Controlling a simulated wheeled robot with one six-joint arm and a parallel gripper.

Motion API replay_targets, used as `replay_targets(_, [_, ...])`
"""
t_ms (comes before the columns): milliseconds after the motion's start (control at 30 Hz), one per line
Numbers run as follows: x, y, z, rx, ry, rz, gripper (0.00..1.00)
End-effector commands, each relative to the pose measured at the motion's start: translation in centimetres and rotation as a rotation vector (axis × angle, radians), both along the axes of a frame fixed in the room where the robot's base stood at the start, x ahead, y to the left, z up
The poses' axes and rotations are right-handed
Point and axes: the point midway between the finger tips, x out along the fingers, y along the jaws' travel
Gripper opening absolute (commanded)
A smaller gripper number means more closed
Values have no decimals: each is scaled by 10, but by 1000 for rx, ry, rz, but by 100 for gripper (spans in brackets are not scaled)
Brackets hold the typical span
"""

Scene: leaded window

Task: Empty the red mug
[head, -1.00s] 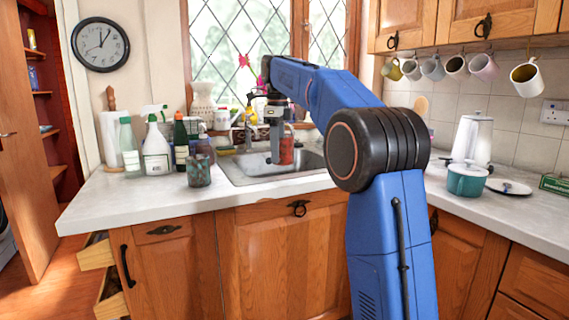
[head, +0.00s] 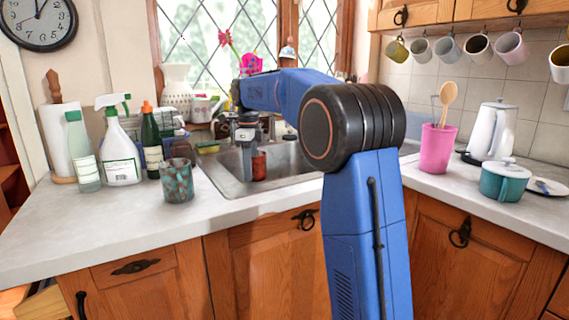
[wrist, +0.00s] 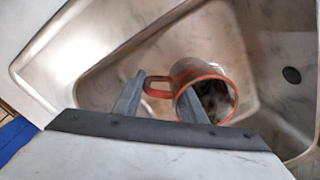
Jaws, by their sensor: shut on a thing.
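The red mug (head: 259,166) is in or over the sink basin, below the window. In the wrist view the red mug (wrist: 222,77) has its open mouth partly towards the camera and its handle to the left. Its inside is dark with pale grey patches; I cannot tell whether liquid is in it. My gripper (head: 250,168) points down over the sink. The sink (head: 222,180) is grey metal, with a dark round drain (wrist: 292,75) right of the mug.
A patterned tumbler (head: 177,182) stands left of the sink, near spray and squeeze bottles (head: 121,155). A pink utensil pot (head: 437,150), a white kettle (head: 492,130) and a teal pot (head: 502,182) stand on the right. The front left worktop (head: 90,225) is clear.

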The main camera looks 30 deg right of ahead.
Motion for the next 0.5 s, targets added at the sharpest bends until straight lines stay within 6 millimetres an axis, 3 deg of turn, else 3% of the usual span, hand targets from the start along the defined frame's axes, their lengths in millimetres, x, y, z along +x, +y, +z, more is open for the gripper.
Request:
replay_targets(200, [-3,0,-18,-1,-1,0,0])
replay_targets(500, [-3,0,-19,0,-3,-1,0])
